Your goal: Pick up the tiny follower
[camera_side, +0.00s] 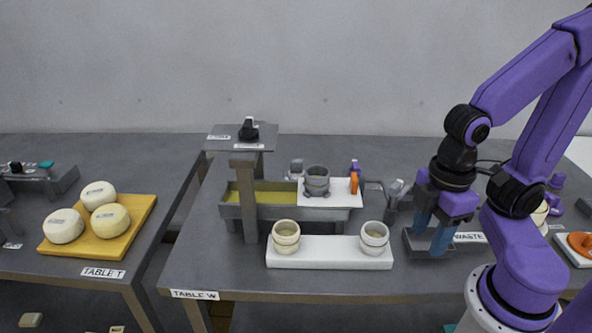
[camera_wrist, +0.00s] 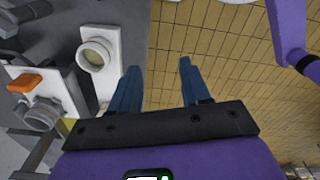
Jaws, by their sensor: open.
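No thing here is marked as the tiny follower, and I cannot tell for sure which it is. A small orange piece (camera_side: 354,183) stands on the white board over the trough; it also shows at the left of the wrist view (camera_wrist: 24,82). An orange disc-like piece (camera_side: 580,242) lies on a pale board at the far right. My gripper (camera_side: 433,240) is open, with blue fingers pointing down by the dark waste tray (camera_side: 428,254). In the wrist view, only tiled floor shows between the fingers (camera_wrist: 158,78), and nothing is held.
Two cream cups (camera_side: 285,238) (camera_side: 374,238) stand on a white board (camera_side: 330,257) left of my gripper. A grey pot (camera_side: 317,180) stands on the trough's board. A tall post (camera_side: 244,200) carries a shelf. Pale rounds (camera_side: 110,219) lie on a yellow board (camera_side: 140,210) at left.

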